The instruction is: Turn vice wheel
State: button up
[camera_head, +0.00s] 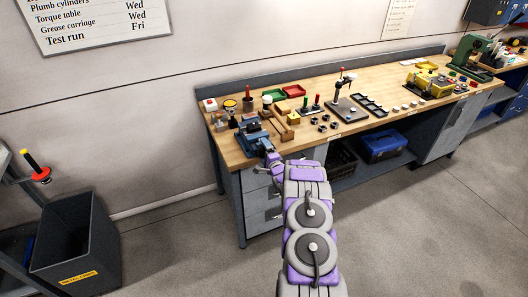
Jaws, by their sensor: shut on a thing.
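The blue vice (252,139) sits at the left front corner of the wooden workbench (223,142). My arm reaches from the bottom of the picture up to the vice's front. My gripper (270,157) is at the front end of the vice, at the bench's front edge, and is shut on the vice wheel. The gripper and wrist hide most of the wheel, so its turn angle cannot be told. The vice jaws are too small to read clearly.
Wooden blocks (282,125), a red tray (294,91) and a small press stand (346,106) stand right of the vice. A red button box (209,105) is behind it. Drawers (257,203) lie below. A dark bin (75,240) stands on the floor at left.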

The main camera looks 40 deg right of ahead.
jog(key=m, duration=0.4)
jog(key=shift+s+d+f+m+p, duration=0.1)
jog(key=shift+s+f+m+p, duration=0.2)
jog(key=shift+f, duration=0.1)
jog(key=m, duration=0.4)
jog(key=shift+d+r+p, duration=0.1)
jog(key=shift+p, duration=0.2)
jog(key=o, duration=0.7)
jog(key=shift+w+r, duration=0.15)
